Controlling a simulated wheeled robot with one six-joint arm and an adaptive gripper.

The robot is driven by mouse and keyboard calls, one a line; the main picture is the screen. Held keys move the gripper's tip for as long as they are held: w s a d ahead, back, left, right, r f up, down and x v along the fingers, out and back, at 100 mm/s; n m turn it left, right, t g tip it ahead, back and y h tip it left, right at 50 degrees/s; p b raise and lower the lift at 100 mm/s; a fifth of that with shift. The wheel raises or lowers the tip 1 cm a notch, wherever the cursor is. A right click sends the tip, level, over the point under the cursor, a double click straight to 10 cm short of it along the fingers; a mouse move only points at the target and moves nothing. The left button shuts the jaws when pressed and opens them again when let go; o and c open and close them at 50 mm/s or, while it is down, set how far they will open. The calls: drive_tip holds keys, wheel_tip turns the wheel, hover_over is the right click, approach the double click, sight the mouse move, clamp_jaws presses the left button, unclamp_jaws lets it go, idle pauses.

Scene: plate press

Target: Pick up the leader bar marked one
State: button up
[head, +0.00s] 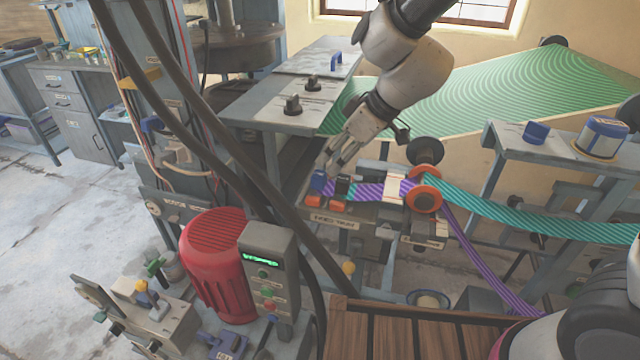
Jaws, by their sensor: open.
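My gripper (337,165) is open and points down over the left end of the purple striped strip (368,191). Just below its fingertips are a small blue block (318,182) and a dark block (343,184). I cannot tell whether the fingers touch either one. Two orange pieces (337,206) lie in front of them. A pale bar (394,186) crosses the strip to the right. No number one is readable on any of these, so I cannot tell which is the leader bar marked one. The gripper partly hides the area behind the blocks.
Orange-rimmed rollers (424,198) stand right of the strip, with a teal striped band (530,209) running right. A grey table (270,112) with black knobs stands at left. A red motor (217,265) and control box (268,265) are in front. Dark hoses cross the left foreground.

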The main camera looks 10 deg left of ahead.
sight(320, 174)
drive_tip(key=x, duration=0.7)
drive_tip(key=shift+f, duration=0.4)
drive_tip(key=c, duration=1.1)
drive_tip(key=shift+c, duration=0.2)
drive_tip(key=shift+r, duration=0.1)
drive_tip(key=shift+r, duration=0.55)
drive_tip(key=shift+s+a+r, duration=0.1)
drive_tip(key=shift+s+r, duration=0.1)
drive_tip(key=shift+s, duration=0.1)
drive_tip(key=s, duration=1.6)
drive_tip(key=shift+a+f, duration=0.1)
drive_tip(key=shift+a, duration=0.3)
drive_tip(key=shift+s+a, duration=0.15)
drive_tip(key=shift+s, duration=0.65)
